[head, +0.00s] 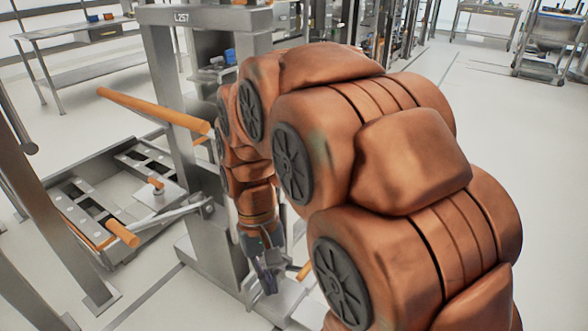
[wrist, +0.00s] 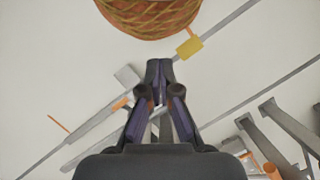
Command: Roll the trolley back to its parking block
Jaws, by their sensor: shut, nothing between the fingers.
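A grey wheeled-looking lifter, which may be the trolley, has an upright column (head: 165,85) labelled L257, a long orange handle (head: 155,108) and a low slotted platform (head: 85,205) to the left. I cannot tell its wheels. My gripper (head: 267,282) points down beside the column's foot, to its right, shut and empty. In the wrist view my gripper (wrist: 159,66) has its fingertips together above pale floor. A small yellow block (wrist: 189,46), possibly the parking block, lies just beyond and right of the fingertips. My arm hides much of the right side.
A rounded orange-brown thing with a net pattern (wrist: 150,14) fills the top of the wrist view. Grey posts (head: 60,180) stand at the left in the head view. A workbench (head: 75,40) stands behind. Open floor (head: 505,130) lies at the right.

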